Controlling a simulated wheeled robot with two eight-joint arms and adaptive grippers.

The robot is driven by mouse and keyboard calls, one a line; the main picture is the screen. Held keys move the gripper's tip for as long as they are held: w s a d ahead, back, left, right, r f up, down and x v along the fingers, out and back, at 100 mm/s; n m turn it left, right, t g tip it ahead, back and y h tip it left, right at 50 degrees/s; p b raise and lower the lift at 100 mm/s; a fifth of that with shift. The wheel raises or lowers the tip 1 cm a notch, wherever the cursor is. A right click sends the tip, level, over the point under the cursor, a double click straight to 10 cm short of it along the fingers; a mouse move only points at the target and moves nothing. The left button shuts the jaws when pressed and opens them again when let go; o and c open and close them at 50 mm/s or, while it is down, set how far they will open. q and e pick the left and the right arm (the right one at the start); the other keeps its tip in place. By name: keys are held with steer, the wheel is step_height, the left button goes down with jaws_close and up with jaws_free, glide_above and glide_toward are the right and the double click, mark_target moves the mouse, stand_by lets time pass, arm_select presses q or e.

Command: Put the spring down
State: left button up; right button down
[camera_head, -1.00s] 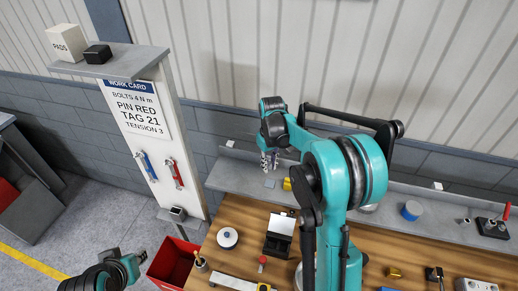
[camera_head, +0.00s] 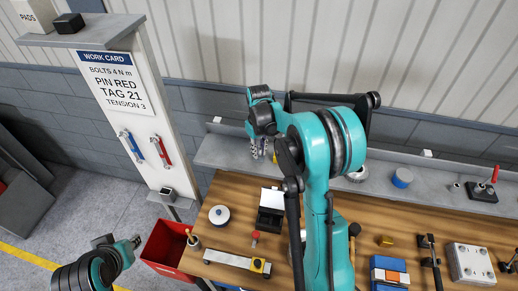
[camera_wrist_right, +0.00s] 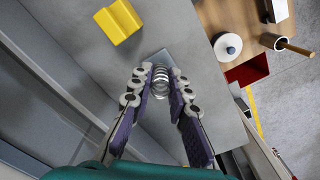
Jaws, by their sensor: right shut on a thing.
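My right gripper (camera_wrist_right: 157,80) is shut on the spring (camera_wrist_right: 160,84), a silvery coil between the fingertips in the right wrist view. Behind the spring lies a small blue-grey plate (camera_wrist_right: 156,58) on the grey ledge. I cannot tell whether the spring touches the plate. In the head view, the right gripper (camera_head: 258,148) is small, pointing down over the back ledge, and the spring cannot be made out there.
A yellow block (camera_wrist_right: 118,20) sits on the grey ledge (camera_head: 230,155) close to the gripper. A white disc (camera_head: 219,215), a black box (camera_head: 270,218) and a red bin (camera_head: 168,246) are nearer. A work card post (camera_head: 150,130) stands at the left.

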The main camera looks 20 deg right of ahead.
steer(key=shift+w, duration=0.15)
steer(key=shift+f+b, duration=0.35)
steer(key=shift+f, duration=0.05)
steer(key=c, duration=1.4)
jaws_free()
steer(key=shift+o, duration=0.2)
steer(key=shift+r, duration=0.15)
